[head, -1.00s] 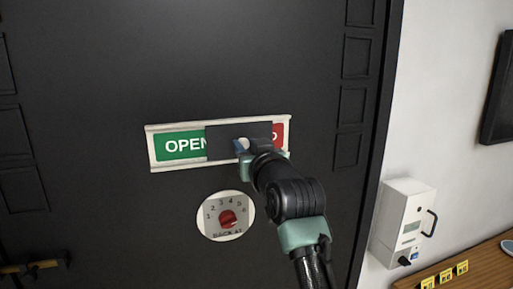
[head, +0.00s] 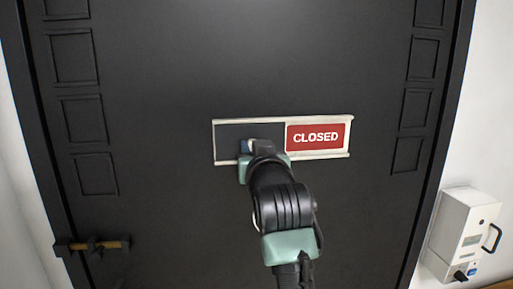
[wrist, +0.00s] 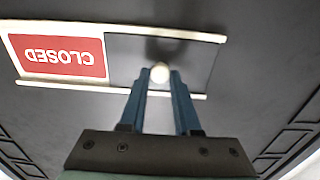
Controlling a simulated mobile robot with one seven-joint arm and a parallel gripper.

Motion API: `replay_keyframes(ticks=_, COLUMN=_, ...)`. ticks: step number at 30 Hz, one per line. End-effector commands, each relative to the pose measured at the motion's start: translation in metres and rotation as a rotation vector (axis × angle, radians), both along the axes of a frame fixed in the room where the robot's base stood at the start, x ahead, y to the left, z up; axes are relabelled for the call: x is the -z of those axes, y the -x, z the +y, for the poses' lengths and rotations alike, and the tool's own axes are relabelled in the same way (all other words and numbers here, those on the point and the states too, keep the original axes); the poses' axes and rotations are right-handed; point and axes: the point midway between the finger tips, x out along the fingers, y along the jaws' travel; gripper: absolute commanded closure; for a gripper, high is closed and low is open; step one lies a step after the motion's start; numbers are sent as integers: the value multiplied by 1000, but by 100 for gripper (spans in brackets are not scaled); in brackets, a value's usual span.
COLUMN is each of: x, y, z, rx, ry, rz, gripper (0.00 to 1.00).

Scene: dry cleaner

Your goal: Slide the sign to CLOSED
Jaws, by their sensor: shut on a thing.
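The sign is a pale-framed strip (head: 335,118) on a dark door. Its red CLOSED panel (head: 316,137) shows in full at the right, and upside down in the wrist view (wrist: 57,55). The dark sliding cover (head: 235,133) lies over the left part of the frame, and no green OPEN panel shows. In the wrist view a round pale knob (wrist: 160,72) stands on the cover. My gripper (wrist: 161,78) is shut on this knob, with one blue finger on each side of it. In the head view my gripper (head: 254,148) partly hides the knob and cover.
A white box with a handle (head: 463,235) is on the wall at the right. A brown latch (head: 95,244) crosses the door's lower left edge. Raised rectangular panels (head: 73,57) run along both door sides. The door around the sign is clear.

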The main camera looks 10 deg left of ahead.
Motion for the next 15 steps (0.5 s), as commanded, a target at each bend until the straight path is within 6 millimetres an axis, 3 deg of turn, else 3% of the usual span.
replay_keyframes(ticks=1, x=2, y=1, z=4, rx=-8, ry=1, rz=3, gripper=64)
replay_keyframes(ticks=5, x=1, y=1, z=4, rx=-7, ry=1, rz=3, gripper=40)
replay_keyframes(ticks=15, x=1, y=2, z=2, rx=-4, ry=0, rz=1, gripper=40)
